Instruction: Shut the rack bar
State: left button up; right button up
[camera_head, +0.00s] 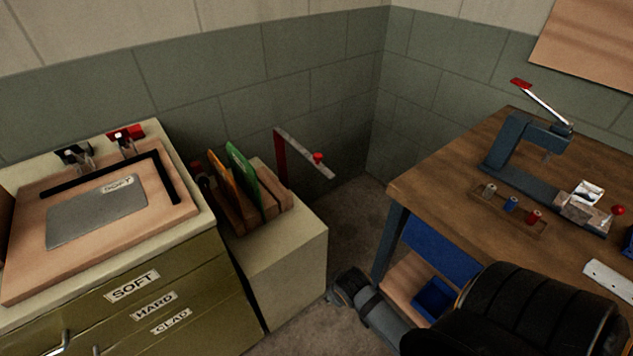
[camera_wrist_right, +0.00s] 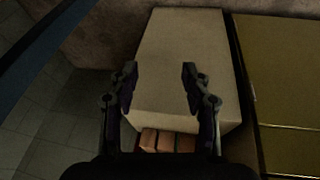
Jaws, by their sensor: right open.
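The rack (camera_head: 236,208) is a wooden block holder on a beige cabinet, with an orange panel and a green panel (camera_head: 242,172) upright in its slots. The rack bar (camera_head: 300,148) is a grey arm on a red post (camera_head: 280,158) at the rack's far right end. It points right, away from the slots, with a red knob (camera_head: 318,157) near its outer end. My right gripper (camera_head: 335,288) is open and empty, low beside the cabinet's right side. In the right wrist view, the gripper (camera_wrist_right: 158,72) shows its two fingers apart before the cabinet. Part of the wooden rack (camera_wrist_right: 168,140) shows there; the bar does not.
The beige cabinet (camera_head: 290,270) stands beside the olive drawer unit (camera_head: 190,290). A wooden workbench (camera_head: 440,185) with a press and small spools stands at the right. Bare floor lies between cabinet and bench. A tiled wall is behind.

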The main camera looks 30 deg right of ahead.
jog(key=w+d+r+m+t+h+b, duration=0.1)
jog(key=w+d+r+t+h+b, duration=0.1)
jog(key=w+d+r+t, duration=0.15)
jog(key=m+t+h+b, duration=0.1)
jog(key=m+t+h, duration=0.15)
jog(key=t, duration=0.75)
send_near(318, 158)
jog(key=shift+m+g, duration=0.25)
jog(key=shift+m, duration=0.1)
jog(key=x, duration=1.1)
jog(key=shift+w+d+r, duration=0.1)
jog(key=shift+r, duration=0.1)
pick_arm(q)
notch_tip(318, 158, down, 5)
jog(key=shift+s+f, duration=0.1)
jog(key=shift+s, duration=0.05)
pick_arm(e)
grip_shut()
